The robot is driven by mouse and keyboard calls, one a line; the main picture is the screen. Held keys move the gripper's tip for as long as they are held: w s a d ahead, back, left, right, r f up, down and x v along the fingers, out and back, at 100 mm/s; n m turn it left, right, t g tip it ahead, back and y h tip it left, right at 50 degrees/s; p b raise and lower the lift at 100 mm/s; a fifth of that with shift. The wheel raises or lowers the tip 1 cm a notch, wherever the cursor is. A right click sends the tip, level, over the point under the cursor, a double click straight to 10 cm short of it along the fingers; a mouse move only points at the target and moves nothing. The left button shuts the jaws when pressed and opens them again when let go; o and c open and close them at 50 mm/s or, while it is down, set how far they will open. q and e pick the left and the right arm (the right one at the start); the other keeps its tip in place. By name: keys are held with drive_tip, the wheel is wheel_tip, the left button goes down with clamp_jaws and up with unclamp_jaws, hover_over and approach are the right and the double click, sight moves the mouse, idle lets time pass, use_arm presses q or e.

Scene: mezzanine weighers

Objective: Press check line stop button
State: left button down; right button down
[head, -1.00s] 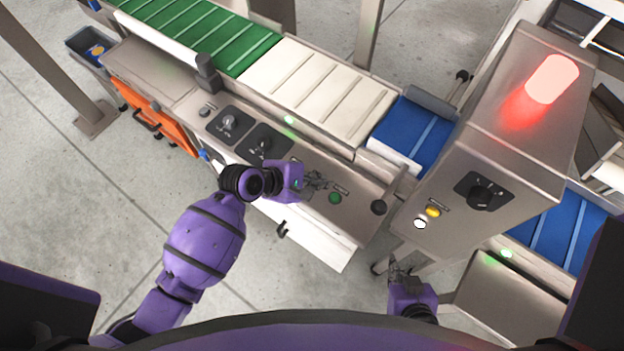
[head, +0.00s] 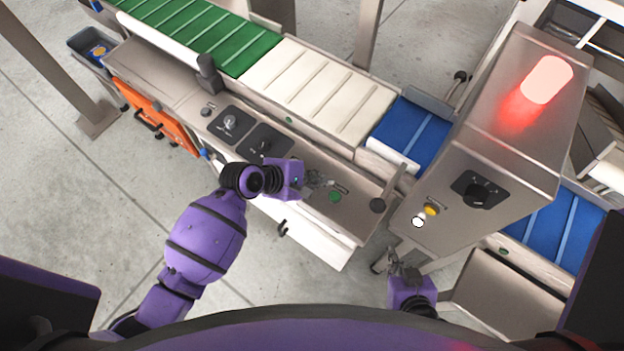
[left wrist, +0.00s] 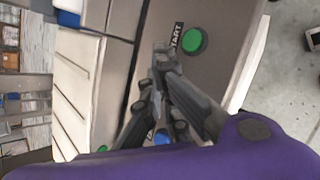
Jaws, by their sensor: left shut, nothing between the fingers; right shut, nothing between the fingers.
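A grey control panel (head: 310,211) runs along the front of the conveyor. Its green button (head: 335,197) also shows in the left wrist view (left wrist: 194,41), beside a label reading START. No button marked stop can be read; my left gripper hides part of the panel next to the green button. My left gripper (head: 326,184) is shut and empty, low over the panel, just left of the green button. In the left wrist view its closed fingertips (left wrist: 163,62) are over the panel near the START label; contact cannot be told. My right gripper (head: 399,262) is shut and empty, below the steel cabinet.
The steel cabinet (head: 468,140) carries a lit red lamp (head: 547,80), a black knob (head: 478,193), a yellow button (head: 432,210) and a white button (head: 418,222). White belt (head: 318,85) lies behind.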

use_arm(q)
drive_tip(key=shift+r+p, duration=0.3)
drive_tip(key=shift+r, duration=0.2)
drive_tip(key=shift+f, duration=0.1)
use_arm(e)
drive_tip(key=shift+w+r, duration=0.55)
drive_tip(key=shift+r, duration=0.1)
drive_tip(key=shift+a, duration=0.1)
drive_tip(key=shift+a, duration=0.1)
